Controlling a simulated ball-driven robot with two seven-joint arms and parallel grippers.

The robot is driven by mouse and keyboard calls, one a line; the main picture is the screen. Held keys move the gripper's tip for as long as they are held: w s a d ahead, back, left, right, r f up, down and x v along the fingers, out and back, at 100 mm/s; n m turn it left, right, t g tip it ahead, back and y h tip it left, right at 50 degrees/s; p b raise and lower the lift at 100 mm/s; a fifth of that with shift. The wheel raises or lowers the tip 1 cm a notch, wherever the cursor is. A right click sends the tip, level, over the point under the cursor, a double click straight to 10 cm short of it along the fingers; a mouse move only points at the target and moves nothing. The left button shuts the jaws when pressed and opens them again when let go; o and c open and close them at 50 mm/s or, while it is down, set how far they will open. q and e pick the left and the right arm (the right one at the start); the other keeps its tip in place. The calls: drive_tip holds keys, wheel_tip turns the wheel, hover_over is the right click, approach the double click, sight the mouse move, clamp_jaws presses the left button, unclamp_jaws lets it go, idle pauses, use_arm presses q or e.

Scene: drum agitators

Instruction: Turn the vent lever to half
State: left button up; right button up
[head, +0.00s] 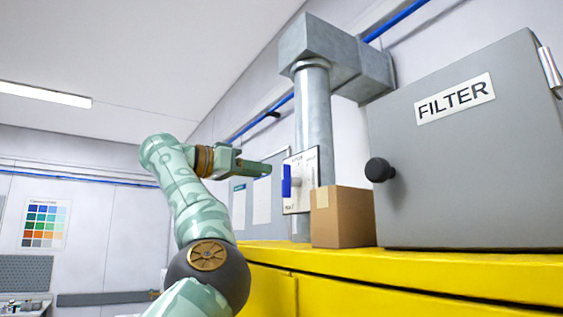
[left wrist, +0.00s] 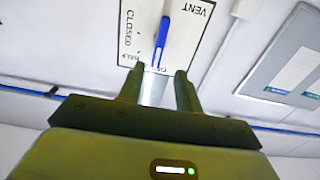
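The vent plate (head: 300,188) is a white panel in front of a grey vertical pipe. It also shows in the left wrist view (left wrist: 190,45), with the words VENT, CLOSED and HALF and a partly hidden label starting with O. The blue vent lever (head: 286,181) stands upright at the plate's left side; in the left wrist view the lever (left wrist: 161,42) points down toward the partly hidden label. My left gripper (head: 268,168) is just left of the lever, apart from it. In the left wrist view its fingers (left wrist: 160,74) are spread and empty below the lever's end. My right gripper is out of view.
A cardboard box (head: 343,217) stands right of the plate on the yellow cabinet (head: 400,262). A grey FILTER housing (head: 465,150) with a black knob (head: 379,170) fills the right. A grey duct (head: 335,62) tops the pipe.

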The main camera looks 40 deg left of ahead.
sight(283, 172)
use_arm(q)
drive_tip(key=p+x, duration=0.2)
drive_tip(key=x, duration=0.1)
drive_tip(key=p+x, duration=0.1)
drive_tip(key=x, duration=0.1)
drive_tip(key=shift+w+d+r, duration=0.15)
drive_tip(key=shift+d+r, duration=0.15)
drive_tip(key=shift+w+f, duration=0.2)
drive_tip(key=shift+w, duration=0.4)
drive_tip(key=shift+s+d, duration=0.15)
drive_tip(key=shift+c, duration=0.9)
clamp_jaws()
